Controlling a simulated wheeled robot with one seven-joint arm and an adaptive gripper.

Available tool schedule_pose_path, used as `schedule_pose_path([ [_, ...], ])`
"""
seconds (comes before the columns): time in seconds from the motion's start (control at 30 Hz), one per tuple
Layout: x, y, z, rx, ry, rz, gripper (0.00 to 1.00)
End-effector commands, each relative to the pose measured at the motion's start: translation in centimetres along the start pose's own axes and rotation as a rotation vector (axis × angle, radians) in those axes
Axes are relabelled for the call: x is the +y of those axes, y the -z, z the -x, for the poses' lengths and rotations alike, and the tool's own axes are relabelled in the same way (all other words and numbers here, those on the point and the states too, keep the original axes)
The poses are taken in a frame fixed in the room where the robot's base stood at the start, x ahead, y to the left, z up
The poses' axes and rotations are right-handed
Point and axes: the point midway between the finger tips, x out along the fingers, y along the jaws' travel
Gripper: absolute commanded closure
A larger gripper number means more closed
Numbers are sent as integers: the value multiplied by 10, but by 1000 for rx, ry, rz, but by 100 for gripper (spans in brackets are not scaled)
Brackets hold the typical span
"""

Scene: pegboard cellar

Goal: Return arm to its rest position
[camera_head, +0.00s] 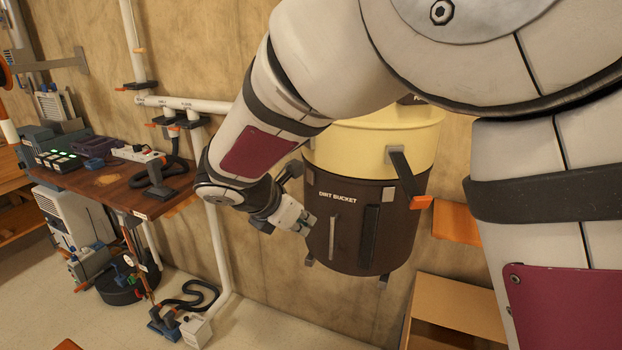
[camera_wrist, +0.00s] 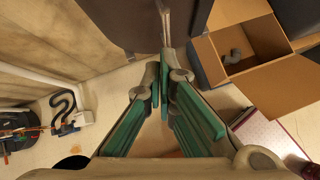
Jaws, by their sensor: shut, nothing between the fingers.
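My gripper (camera_head: 303,222) is in front of the dirt bucket (camera_head: 350,238) in the head view, at the end of my bent arm. In the wrist view my gripper (camera_wrist: 165,82) shows its green-sided fingers drawn together at the tips, with nothing between them. The dirt bucket has a dark brown body and a yellow upper part. Its dark wall also shows at the top of the wrist view (camera_wrist: 200,18), close to the fingertips; I cannot tell whether they touch it.
An open cardboard box (camera_head: 455,302) stands on the floor below the bucket, with a grey piece (camera_wrist: 232,56) inside. A wooden shelf (camera_head: 120,190) with devices is at the left. A black hose (camera_head: 190,297) lies on the floor. White pipes (camera_head: 215,245) run along the wall.

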Motion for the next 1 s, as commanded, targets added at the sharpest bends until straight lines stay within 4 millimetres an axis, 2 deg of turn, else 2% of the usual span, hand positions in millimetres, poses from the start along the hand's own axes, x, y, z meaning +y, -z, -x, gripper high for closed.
schedule_pose_path([
  [0.03, -20, -19, 4, 14, 21, -101, 100],
  [0.2, -100, -65, 21, 84, 112, -517, 100],
  [0.4, -192, -88, 47, 157, 216, -1023, 100],
  [0.57, -255, -86, 71, 210, 292, -1424, 100],
  [0.7, -301, -72, 91, 259, 354, -1774, 100],
  [0.83, -331, -54, 108, 308, 402, -2072, 100],
  [1.0, -350, -34, 121, 361, 445, -2338, 100],
])
